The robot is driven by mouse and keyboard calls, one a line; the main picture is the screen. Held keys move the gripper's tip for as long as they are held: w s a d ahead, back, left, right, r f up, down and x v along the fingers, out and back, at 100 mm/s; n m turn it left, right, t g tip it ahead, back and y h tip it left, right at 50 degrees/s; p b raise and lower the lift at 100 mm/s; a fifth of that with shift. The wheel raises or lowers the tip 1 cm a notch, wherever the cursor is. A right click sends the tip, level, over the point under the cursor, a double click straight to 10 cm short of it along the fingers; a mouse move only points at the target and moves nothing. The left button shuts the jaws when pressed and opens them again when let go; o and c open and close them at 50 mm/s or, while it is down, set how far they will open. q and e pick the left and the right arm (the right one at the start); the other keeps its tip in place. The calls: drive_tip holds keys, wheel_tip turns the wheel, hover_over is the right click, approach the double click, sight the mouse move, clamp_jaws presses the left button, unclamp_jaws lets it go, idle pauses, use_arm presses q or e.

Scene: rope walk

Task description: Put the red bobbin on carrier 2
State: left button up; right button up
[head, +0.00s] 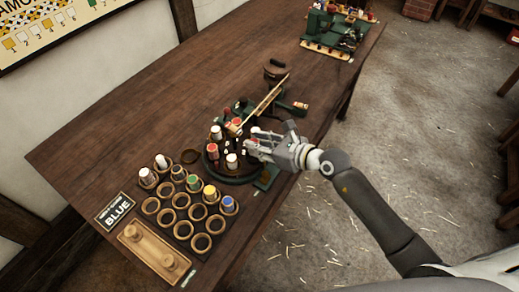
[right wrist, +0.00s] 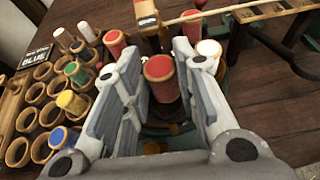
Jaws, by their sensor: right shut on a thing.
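My right gripper (head: 256,144) is shut on a red bobbin at the near right side of the round braiding machine (head: 233,180). In the right wrist view the red bobbin (right wrist: 160,78) stands between the two fingers (right wrist: 160,70), its round red top facing the camera. The bobbin's lower end is hidden, so I cannot tell whether it touches a carrier. Other bobbins stand on the machine: a white one (head: 232,160) and a red-topped one (head: 217,132). I cannot read any carrier number, so carrier 2 is not identified. My left gripper is out of view.
A rack of round holders (head: 201,242) stands left of the machine, with white, green, yellow and blue bobbins in some. A "BLUE" sign (head: 115,210) and wooden tray (head: 135,240) lie beside it. A pale rod (head: 263,100) slants behind the machine. The far left tabletop (head: 130,115) is clear.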

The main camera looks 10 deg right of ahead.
wheel_tip(320, 180, down, 2)
drive_tip(key=shift+f, duration=0.15)
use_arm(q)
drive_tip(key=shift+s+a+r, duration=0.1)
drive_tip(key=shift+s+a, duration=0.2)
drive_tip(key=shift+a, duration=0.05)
use_arm(e)
drive_tip(key=shift+f, duration=0.2)
drive_tip(key=o, duration=0.9)
drive_tip(key=shift+r, duration=0.1)
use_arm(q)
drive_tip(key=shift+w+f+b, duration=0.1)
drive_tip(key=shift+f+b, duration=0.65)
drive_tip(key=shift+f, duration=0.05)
use_arm(e)
drive_tip(key=v, duration=1.2)
drive_tip(key=shift+s+a, duration=0.1)
